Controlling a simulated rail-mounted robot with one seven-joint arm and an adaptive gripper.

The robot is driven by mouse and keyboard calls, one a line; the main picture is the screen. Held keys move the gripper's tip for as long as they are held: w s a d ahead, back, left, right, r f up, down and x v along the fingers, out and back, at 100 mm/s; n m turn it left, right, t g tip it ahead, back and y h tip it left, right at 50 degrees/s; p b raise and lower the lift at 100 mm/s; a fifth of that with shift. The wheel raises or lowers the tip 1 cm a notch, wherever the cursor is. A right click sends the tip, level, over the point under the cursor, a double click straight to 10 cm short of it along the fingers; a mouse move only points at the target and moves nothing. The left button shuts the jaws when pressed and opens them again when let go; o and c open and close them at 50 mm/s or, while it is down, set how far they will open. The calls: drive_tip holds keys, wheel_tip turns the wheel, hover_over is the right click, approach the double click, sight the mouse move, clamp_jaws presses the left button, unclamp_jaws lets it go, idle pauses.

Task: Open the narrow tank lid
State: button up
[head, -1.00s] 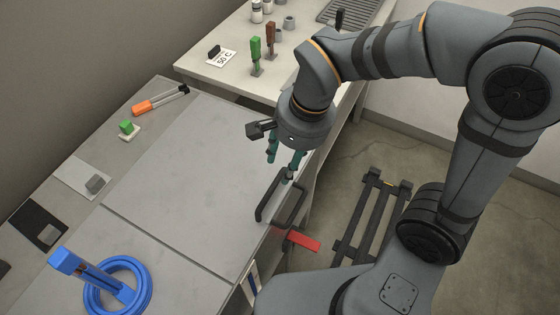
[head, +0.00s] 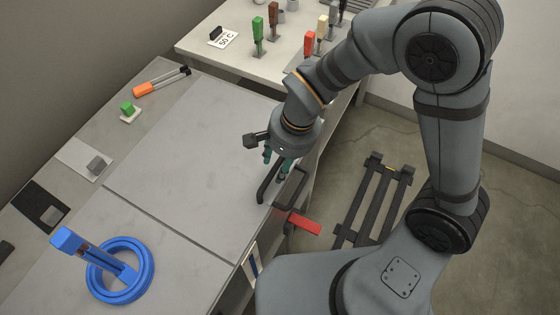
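A wide pale grey lid panel (head: 190,165) lies flat and closed on the bench. A second flat grey panel (head: 165,235) adjoins it at the lower left, with a seam between them. I cannot tell which is the narrow tank lid. A black loop handle (head: 262,190) stands at the right edge of the upper panel. My gripper (head: 276,166), with teal fingers, is at the far end of this handle. Its fingers are apart, and one overlaps the handle in the picture. I cannot tell whether it touches the handle.
A blue ring stand (head: 146,272) sits on the lower panel. A red lever (head: 304,225) sticks out from the bench's right side. Small samples, including a green block (head: 127,108), lie along the left strip. A back table (head: 215,62) holds coloured tools. A black rack (head: 375,205) is on the floor.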

drive_tip(key=shift+c, duration=0.5)
clamp_jaws()
idle(0.3)
